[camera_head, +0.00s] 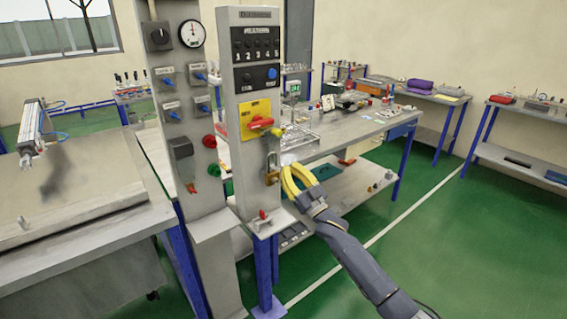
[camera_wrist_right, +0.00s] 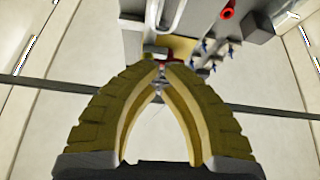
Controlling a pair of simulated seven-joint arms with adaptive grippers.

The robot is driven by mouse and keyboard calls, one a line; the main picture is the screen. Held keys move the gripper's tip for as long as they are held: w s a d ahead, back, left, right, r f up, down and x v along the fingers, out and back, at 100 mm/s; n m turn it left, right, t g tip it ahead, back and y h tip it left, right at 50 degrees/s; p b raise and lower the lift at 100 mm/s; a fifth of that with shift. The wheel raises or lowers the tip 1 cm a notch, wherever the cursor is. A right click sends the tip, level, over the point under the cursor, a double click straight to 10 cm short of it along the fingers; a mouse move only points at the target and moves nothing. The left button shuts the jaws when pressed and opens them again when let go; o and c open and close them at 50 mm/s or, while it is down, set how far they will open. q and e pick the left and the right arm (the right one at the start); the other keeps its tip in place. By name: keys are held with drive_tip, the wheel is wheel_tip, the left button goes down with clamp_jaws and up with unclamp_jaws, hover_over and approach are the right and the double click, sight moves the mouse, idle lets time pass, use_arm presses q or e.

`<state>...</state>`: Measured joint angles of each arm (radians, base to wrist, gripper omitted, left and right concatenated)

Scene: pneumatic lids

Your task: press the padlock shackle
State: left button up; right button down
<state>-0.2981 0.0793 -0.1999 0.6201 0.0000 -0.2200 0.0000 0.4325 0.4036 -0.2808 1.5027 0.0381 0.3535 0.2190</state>
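The padlock (camera_head: 271,179) hangs low on the front of the grey control column, below the yellow switch plate. Its brass body is at the bottom and its thin shackle (camera_head: 272,160) stands above. My right gripper (camera_head: 286,178) has yellow fingers and is just right of the padlock, its tips close to it. In the right wrist view the fingertips (camera_wrist_right: 161,68) come together with nothing clearly between them. The tan padlock body shows just beyond them, partly covered by the tips. I cannot tell whether they touch it. My left gripper is not in view.
The yellow switch plate with a red handle (camera_head: 261,123) sits above the padlock. A second grey column (camera_head: 185,110) with knobs and a gauge stands to the left. A cluttered workbench (camera_head: 335,135) is behind. The green floor at right is open.

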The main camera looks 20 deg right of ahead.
drive_tip(key=x, duration=0.9)
drive_tip(key=shift+s, duration=0.1)
